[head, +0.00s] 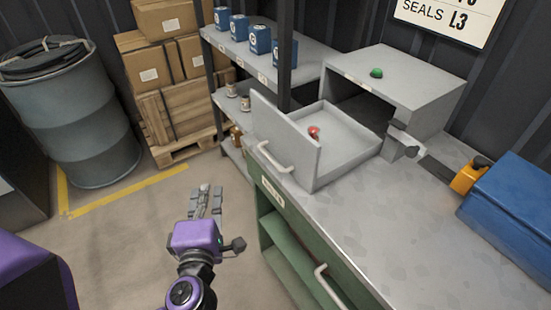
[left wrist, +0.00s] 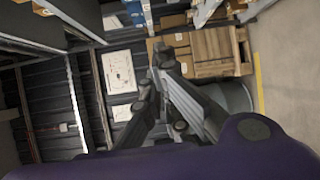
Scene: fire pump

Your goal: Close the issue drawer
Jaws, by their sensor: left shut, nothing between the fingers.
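The grey drawer (head: 345,155) stands pulled out from the open front of a grey metal cabinet (head: 420,75) on the bench. Its tall front panel (head: 285,130) faces left and carries a pale bar handle (head: 275,158). A small red object (head: 313,132) lies inside the drawer. My left gripper (head: 207,190) is shut and empty, over the floor to the left of the bench, below and left of the handle and apart from it. Its dark fingers also show in the left wrist view (left wrist: 160,62), where the drawer is not seen. My right gripper is not in view.
The green bench (head: 268,175) has its own lower handle (head: 322,285). A grey fitting (head: 405,145) is at the cabinet's front corner. A blue box (head: 515,215) stands at right. Shelves with blue cartons (head: 260,40) stand behind. Open floor lies around my left gripper.

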